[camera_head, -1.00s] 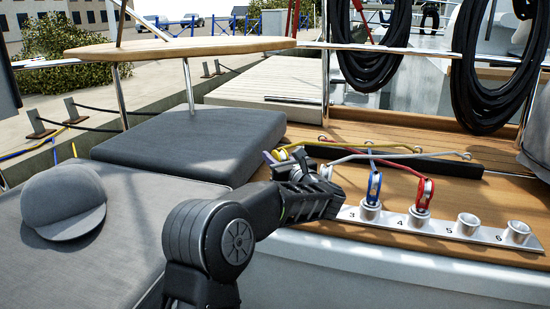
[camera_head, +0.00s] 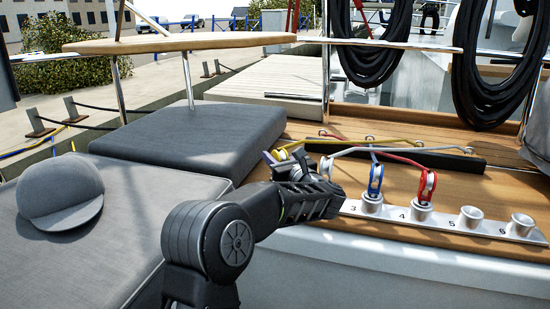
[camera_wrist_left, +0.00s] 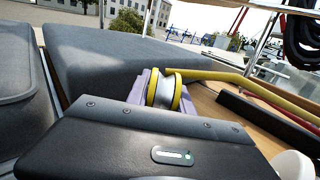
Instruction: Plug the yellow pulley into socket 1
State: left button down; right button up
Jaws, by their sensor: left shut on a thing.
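My left gripper (camera_head: 275,158) is shut on the yellow pulley, at the left end of the metal socket strip (camera_head: 440,225). In the left wrist view the yellow pulley (camera_wrist_left: 164,90) sits between the purple finger pads (camera_wrist_left: 138,88), with a yellow rope (camera_wrist_left: 215,78) running right from it. In the head view the gripper mostly hides the pulley. Socket 1 is hidden behind my gripper and arm, so I cannot tell whether the pulley is in it or above it.
A blue pulley (camera_head: 376,180) stands in socket 3 and a red pulley (camera_head: 427,186) in socket 4. Sockets 5 (camera_head: 470,217) and 6 (camera_head: 520,225) are empty. A pale pulley (camera_head: 326,168) with a grey rope stands close right of my gripper. Grey cushions (camera_head: 190,140) lie left.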

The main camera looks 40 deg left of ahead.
pick_arm(q)
jog(key=shift+f, duration=0.2)
jog(key=c, duration=1)
grip_release()
jog(key=shift+c, duration=0.2)
jog(key=shift+f, duration=0.1)
jog(key=p+v, duration=0.1)
jog(key=v, duration=0.6)
jog(key=shift+s+d, duration=0.2)
jog(key=shift+d, duration=0.15)
